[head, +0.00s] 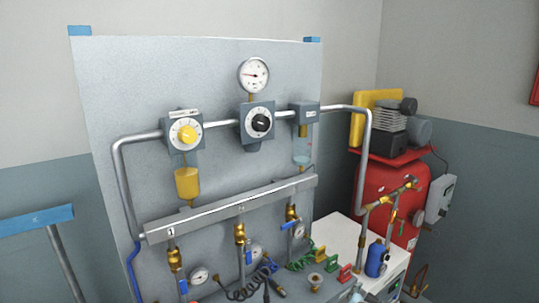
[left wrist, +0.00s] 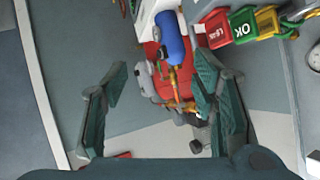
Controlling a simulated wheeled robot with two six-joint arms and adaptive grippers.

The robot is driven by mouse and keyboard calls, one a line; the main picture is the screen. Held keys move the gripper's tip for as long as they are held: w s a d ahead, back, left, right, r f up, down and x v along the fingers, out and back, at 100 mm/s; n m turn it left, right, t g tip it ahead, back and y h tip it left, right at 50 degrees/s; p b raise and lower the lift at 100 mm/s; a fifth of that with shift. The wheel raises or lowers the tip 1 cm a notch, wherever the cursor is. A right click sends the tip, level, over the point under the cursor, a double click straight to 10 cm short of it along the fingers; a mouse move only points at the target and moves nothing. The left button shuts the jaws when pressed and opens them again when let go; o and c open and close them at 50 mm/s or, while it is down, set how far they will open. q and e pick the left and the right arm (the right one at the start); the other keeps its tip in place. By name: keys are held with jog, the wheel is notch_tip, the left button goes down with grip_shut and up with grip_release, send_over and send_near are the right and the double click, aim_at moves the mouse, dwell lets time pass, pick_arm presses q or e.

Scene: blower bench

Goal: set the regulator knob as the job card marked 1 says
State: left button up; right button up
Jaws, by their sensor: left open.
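In the head view a grey panel carries two dial knobs in square housings. One is a black knob (head: 261,123) on a white dial, directly below a round gauge (head: 254,75). The other is a yellow knob (head: 186,133) at the left, above a yellow bowl (head: 187,183). I cannot tell which one is the regulator, and the dial marks are too small to read. A "1" shows on the sloping grey rail; I see no readable job card. My left gripper (left wrist: 160,75) shows only in the left wrist view, open and empty. My right gripper is not visible.
Pipes, brass valves and hoses crowd the panel below the rail (head: 230,207). A red compressor tank (head: 390,190) is behind.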

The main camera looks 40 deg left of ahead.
pick_arm(q)
jog(key=w+a+r+n+t+y+p, duration=0.1)
jog(key=w+a+r+n+y, duration=0.15)
jog(key=r, duration=1.35)
jog(key=w+a+r+n+t+y, duration=0.15)
jog(key=r+y, duration=0.25)
jog(key=r, duration=1.2)
jog(key=s+a+r+n+g+y, duration=0.25)
jog(key=s+r+n+y, duration=0.3)
jog(key=r, duration=0.45)
jog(key=n+g+y, duration=0.4)
jog(key=n+g, duration=0.3)
jog(key=n, duration=0.4)
send_near(265, 125)
jog(key=shift+n, duration=0.25)
jog(key=p+x, duration=0.3)
jog(key=x, duration=0.5)
jog(key=shift+s+a+r+p, duration=0.1)
jog(key=shift+s+r+p, duration=0.1)
jog(key=shift+p, duration=0.15)
jog(key=shift+w+a+f, duration=0.15)
jog(key=shift+a, duration=0.2)
jog(key=shift+d, duration=0.1)
